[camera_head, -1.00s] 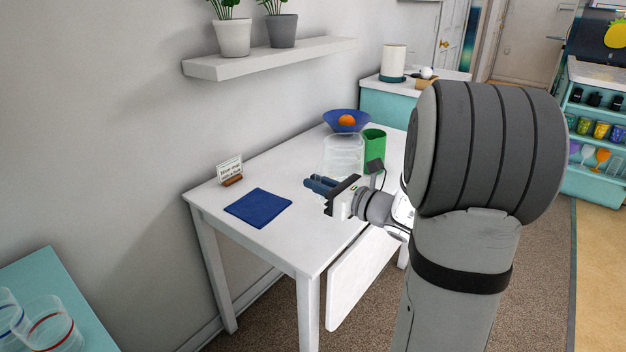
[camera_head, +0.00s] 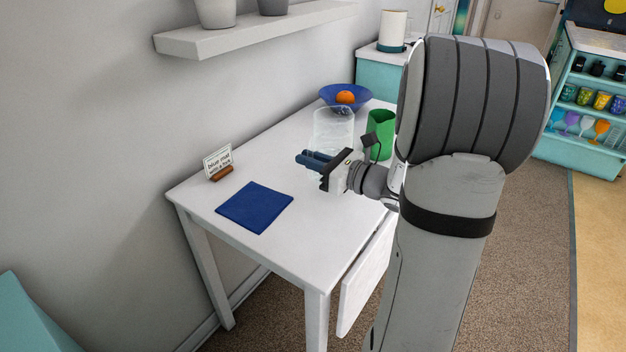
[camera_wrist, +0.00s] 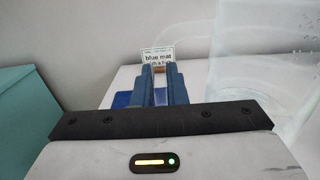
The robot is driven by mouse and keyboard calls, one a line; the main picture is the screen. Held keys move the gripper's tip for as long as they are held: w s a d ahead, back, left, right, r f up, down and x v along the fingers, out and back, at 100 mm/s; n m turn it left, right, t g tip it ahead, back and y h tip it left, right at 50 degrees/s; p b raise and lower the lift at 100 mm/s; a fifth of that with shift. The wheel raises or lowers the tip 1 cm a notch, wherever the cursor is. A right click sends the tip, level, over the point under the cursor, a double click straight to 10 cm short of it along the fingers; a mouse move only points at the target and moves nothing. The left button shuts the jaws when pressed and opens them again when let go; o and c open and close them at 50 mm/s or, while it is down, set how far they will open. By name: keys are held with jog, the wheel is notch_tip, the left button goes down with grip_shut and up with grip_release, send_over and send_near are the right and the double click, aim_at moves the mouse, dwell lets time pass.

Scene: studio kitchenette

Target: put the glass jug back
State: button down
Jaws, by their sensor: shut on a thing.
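The glass jug (camera_head: 333,128) is clear and faint, upright over the far part of the white table, just behind my gripper (camera_head: 302,160). In the wrist view the jug (camera_wrist: 240,85) fills the right side, close beside the fingers. My gripper is shut on the jug; the clear part between the fingers is hard to make out. I cannot tell whether its base touches the table. A square blue mat (camera_head: 254,207) lies flat and empty on the near part of the table. The wrist view shows part of the mat (camera_wrist: 122,99) behind the fingers.
A small sign (camera_head: 217,163) reading partly "blue mat" stands left of the mat. A wall shelf (camera_head: 250,33) hangs above. The white table (camera_head: 290,240) is bare around the mat.

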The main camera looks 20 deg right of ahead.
aim_at(313, 177)
jog(key=shift+s+d+f+b, duration=0.1)
jog(key=shift+f+b, duration=0.5)
jog(key=shift+f, duration=1.45)
jog(key=shift+f, duration=0.2)
jog(key=c, duration=1.5)
grip_release()
jog(key=shift+o, duration=0.2)
